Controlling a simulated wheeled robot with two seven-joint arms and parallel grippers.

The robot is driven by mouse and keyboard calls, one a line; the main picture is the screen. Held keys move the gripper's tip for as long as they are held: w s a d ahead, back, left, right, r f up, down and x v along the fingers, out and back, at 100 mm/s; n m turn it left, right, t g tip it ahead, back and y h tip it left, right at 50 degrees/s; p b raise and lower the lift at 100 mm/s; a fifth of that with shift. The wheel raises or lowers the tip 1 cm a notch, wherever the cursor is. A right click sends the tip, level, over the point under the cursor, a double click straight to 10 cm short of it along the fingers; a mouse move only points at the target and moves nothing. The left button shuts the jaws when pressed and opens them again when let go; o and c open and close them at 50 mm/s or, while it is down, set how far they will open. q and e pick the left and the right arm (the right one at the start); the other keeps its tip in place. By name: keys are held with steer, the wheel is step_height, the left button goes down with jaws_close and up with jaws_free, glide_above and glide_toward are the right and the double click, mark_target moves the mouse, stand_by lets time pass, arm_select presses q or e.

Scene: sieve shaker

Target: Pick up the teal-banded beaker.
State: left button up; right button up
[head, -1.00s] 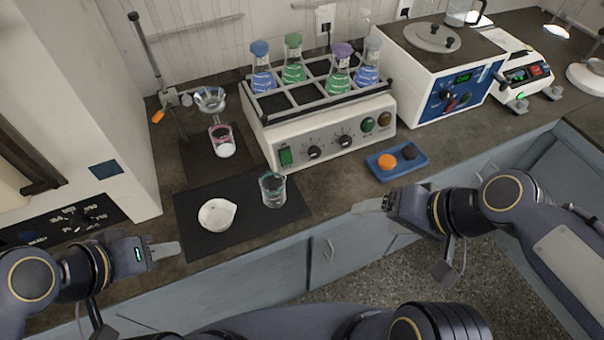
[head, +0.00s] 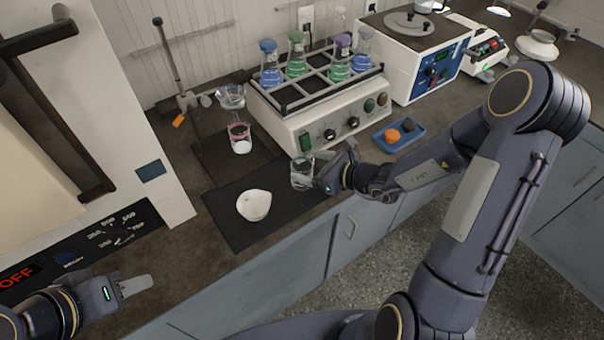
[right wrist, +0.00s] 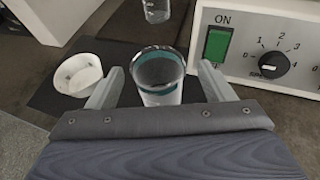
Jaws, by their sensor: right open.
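The teal-banded beaker (head: 299,176) is clear glass and stands upright on the dark mat at the counter's front. In the right wrist view the beaker (right wrist: 160,92) shows its teal band near the rim and looks empty. My right gripper (head: 312,170) is at the beaker from the right. In the right wrist view my right gripper (right wrist: 160,84) is open, with one finger on each side of the beaker; I cannot tell whether they touch it. My left gripper (head: 135,287) is at the lower left, away from the beaker; its jaw gap is not clear.
A white bowl (head: 254,205) sits on the mat (head: 237,232) left of the beaker. A pink-banded beaker (head: 240,140) stands under a funnel (head: 231,97). A shaker (head: 325,125) with several flasks is behind. A blue tray (head: 399,136) lies to the right.

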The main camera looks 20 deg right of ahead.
mark_target(294, 164)
steer(key=x, duration=0.5)
steer(key=shift+s+a+p, duration=0.1)
steer(key=shift+p, duration=0.25)
steer(key=c, duration=1.1)
